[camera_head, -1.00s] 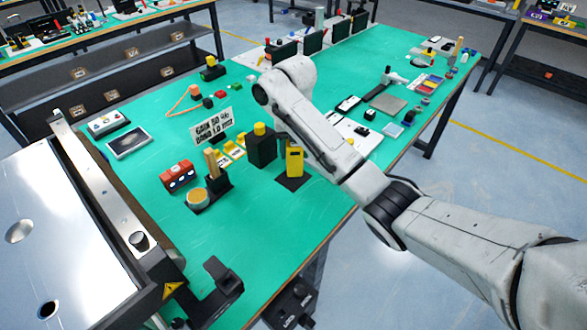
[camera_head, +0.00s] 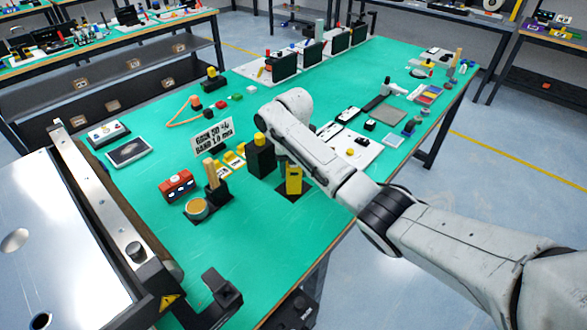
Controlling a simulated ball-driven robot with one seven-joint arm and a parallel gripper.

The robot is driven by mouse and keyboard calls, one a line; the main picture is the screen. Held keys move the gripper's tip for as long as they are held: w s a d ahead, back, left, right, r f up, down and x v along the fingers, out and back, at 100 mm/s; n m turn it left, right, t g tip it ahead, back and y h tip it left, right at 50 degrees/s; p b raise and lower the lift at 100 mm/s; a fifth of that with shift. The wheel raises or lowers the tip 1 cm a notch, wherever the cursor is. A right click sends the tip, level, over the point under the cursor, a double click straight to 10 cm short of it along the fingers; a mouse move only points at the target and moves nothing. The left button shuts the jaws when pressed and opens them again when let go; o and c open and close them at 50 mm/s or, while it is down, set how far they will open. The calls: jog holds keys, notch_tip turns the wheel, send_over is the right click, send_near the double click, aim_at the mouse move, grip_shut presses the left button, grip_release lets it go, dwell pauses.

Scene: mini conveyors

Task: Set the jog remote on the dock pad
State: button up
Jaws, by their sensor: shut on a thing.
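The jog remote (camera_head: 294,181) is a yellow upright block with a dark face marking. It stands at or just above the dock pad (camera_head: 284,194), a dark square on the green bench near its front edge. I cannot tell whether its bottom touches the pad. My gripper (camera_head: 291,163) is at the remote's top and is shut on it. My forearm hides most of the gripper, and the fingers are hard to make out.
A black block with a yellow top (camera_head: 261,156) stands close left of the remote. Further left are a wooden-handled tool in a black holder (camera_head: 217,193), a red box (camera_head: 177,186) and a sign (camera_head: 213,138). A white panel (camera_head: 355,152) lies right of my arm.

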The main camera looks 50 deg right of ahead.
jog(key=o, duration=1.3)
jog(key=shift+f, duration=0.1)
notch_tip(320, 180, up, 11)
jog(key=shift+r+p, duration=0.15)
jog(key=shift+p, duration=0.55)
jog(key=shift+r+p, duration=0.35)
jog(key=shift+r, duration=0.15)
